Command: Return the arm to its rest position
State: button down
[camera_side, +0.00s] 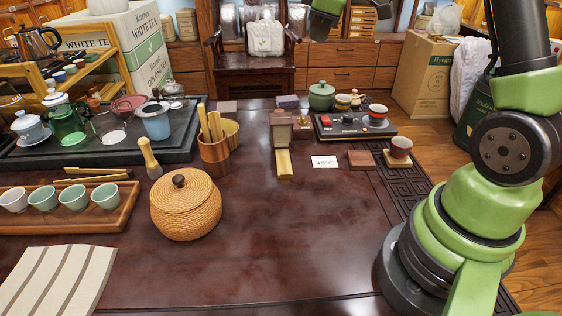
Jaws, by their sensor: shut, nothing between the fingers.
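My arm (510,148) stands at the right edge, with green joints and dark links. Its upper link rises out of the top of the frame. A green and dark end part of my arm (322,18) hangs into the frame at top centre, above the table and in front of the far cabinets. No fingers can be made out on it, and nothing is seen hanging from it. The table (290,250) below is dark, polished wood.
A woven lidded basket (186,208), a wooden tool holder (214,156) and a cup tray (110,221) stand left. A green pot (321,96), a dark tray (352,131) and a red cup (401,147) are at back right. The front middle is clear.

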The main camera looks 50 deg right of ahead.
jog(key=s+a+r+m+t+y, duration=0.2)
jog(key=s+a+r+m, duration=0.35)
jog(key=s+a, duration=0.65)
jog(key=s+a+f+m+t+y, duration=0.1)
jog(key=s+a+m, duration=0.3)
jog(key=s+a, duration=0.3)
jog(key=s, duration=0.2)
jog(key=shift+s+f+y, duration=0.3)
jog(key=shift+y, duration=0.1)
